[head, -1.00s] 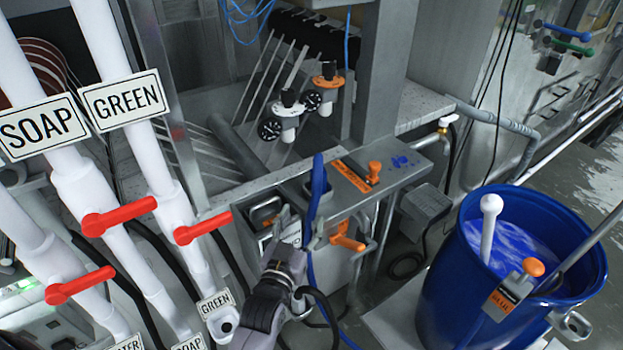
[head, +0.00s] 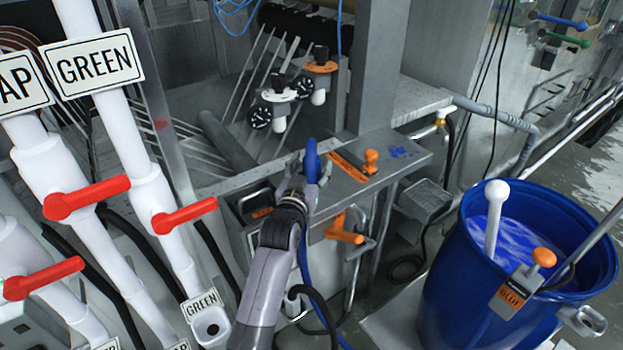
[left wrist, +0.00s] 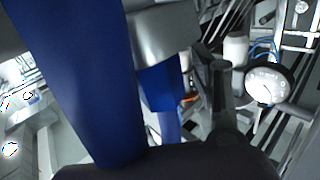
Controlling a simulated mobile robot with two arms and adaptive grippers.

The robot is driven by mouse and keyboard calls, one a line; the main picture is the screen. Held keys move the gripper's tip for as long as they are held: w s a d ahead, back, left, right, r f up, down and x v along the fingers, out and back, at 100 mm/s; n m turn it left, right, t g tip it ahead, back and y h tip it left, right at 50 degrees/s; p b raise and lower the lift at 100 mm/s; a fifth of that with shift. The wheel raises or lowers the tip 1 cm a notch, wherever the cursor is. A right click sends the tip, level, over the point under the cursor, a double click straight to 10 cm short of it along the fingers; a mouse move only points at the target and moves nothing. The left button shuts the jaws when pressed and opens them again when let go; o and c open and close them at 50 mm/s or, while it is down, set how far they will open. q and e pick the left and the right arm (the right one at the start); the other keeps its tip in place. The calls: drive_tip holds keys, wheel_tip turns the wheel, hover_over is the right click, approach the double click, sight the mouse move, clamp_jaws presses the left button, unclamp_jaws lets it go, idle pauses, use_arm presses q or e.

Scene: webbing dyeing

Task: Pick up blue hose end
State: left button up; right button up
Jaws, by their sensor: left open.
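The blue hose end (head: 312,160) stands upright at the grey metal dye station, with the blue hose (head: 304,258) hanging below it. My left gripper (head: 307,188) is open at the hose end, just below its visible top, and hides part of it. In the left wrist view the blue hose (left wrist: 80,80) fills the left side very close to the camera. More blue (left wrist: 160,88) shows behind a grey finger of my left gripper (left wrist: 190,70). Whether the fingers touch the hose cannot be told. My right gripper is not in view.
Orange-handled valves (head: 344,229) and an orange knob (head: 371,158) sit close right of the hose. White pipes with red handles (head: 184,215) stand left. A blue barrel (head: 455,265) of blue liquid stands right. A dial (left wrist: 265,84) shows in the wrist view.

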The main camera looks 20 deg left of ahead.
use_arm(q)
drive_tip(key=shift+w, duration=0.35)
drive_tip(key=shift+s+r, duration=0.1)
drive_tip(key=shift+c, duration=0.3)
drive_tip(key=shift+c, duration=0.7)
drive_tip(key=c, duration=0.4)
clamp_jaws()
